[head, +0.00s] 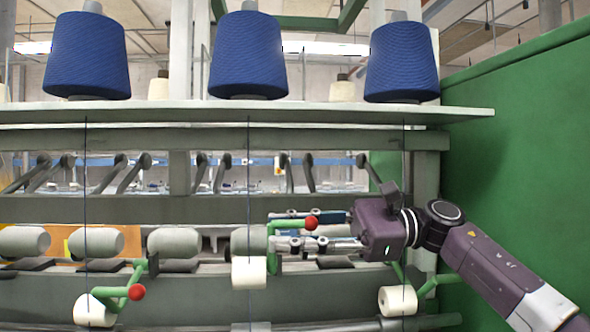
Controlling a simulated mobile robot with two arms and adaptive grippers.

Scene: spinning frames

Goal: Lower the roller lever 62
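Three green roller levers show on the spinning frame. The middle lever (276,240) stands raised, with its red ball knob (311,222) pointing right and a white yarn bobbin (249,273) below it. The left lever (112,291) sits lower, its red knob (136,292) beside a white bobbin (94,309). The right lever (426,286) is partly hidden behind my arm, by another bobbin (398,300). No number is readable, so I cannot tell which is 62. My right gripper (274,229) is open; its fingers appear above and below the middle knob. Contact cannot be told. My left gripper is out of view.
Grey rollers (173,242) line the frame behind the levers. Large blue yarn cones (248,55) stand on the shelf (200,113) above, with thin threads hanging down. A green wall panel (520,170) closes off the right side, close to my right arm.

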